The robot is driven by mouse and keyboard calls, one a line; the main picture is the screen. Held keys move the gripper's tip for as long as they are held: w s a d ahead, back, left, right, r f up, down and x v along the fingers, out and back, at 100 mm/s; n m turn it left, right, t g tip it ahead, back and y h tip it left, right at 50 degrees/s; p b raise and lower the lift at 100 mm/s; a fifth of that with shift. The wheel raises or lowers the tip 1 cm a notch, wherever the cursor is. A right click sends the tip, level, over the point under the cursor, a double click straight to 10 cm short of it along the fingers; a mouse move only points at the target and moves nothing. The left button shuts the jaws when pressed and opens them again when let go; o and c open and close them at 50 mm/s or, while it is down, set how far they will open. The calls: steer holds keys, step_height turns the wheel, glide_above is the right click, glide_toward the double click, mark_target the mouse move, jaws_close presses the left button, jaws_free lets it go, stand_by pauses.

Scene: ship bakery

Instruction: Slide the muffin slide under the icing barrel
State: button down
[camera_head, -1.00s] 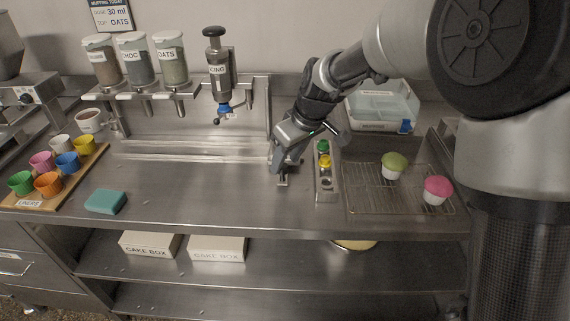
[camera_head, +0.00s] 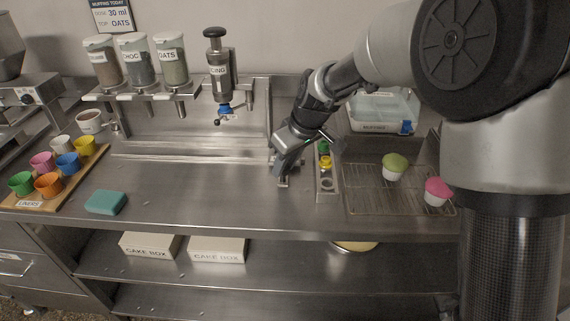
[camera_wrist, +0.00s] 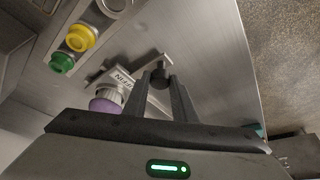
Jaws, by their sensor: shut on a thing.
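The icing barrel (camera_head: 217,75) is an upright metal cylinder with a black knob on top and a blue nozzle, mounted at the back of the counter. My gripper (camera_wrist: 160,82) is shut on the dark knob of the muffin slide (camera_wrist: 124,76), a small metal piece with a partly readable label. In the head view my gripper (camera_head: 283,165) is low over the counter, right of and in front of the barrel, and largely hides the slide. A purple-topped cup (camera_wrist: 106,100) shows beside the slide in the wrist view, partly hidden by my gripper.
A metal holder (camera_head: 327,196) with green and yellow round pieces stands just right of my gripper. A wire rack (camera_head: 372,202) with green and pink muffins lies farther right. A teal sponge (camera_head: 106,202) and a liners board are at left. The counter between sponge and gripper is clear.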

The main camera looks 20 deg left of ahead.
steer(key=s+a, duration=0.1)
steer(key=a, duration=0.4)
steer(key=s+a+p, duration=0.1)
steer(key=a, duration=0.5)
steer(key=s+a+p, duration=0.1)
steer(key=s+a, duration=0.1)
steer(key=a, duration=0.3)
steer(key=shift+a, duration=0.3)
steer(key=c, duration=1.5)
jaws_free()
steer(key=shift+o, duration=0.2)
steer(key=p+v, duration=0.1)
steer(key=v, duration=1.6)
steer(key=shift+d+r, duration=0.15)
steer(key=shift+r, duration=0.05)
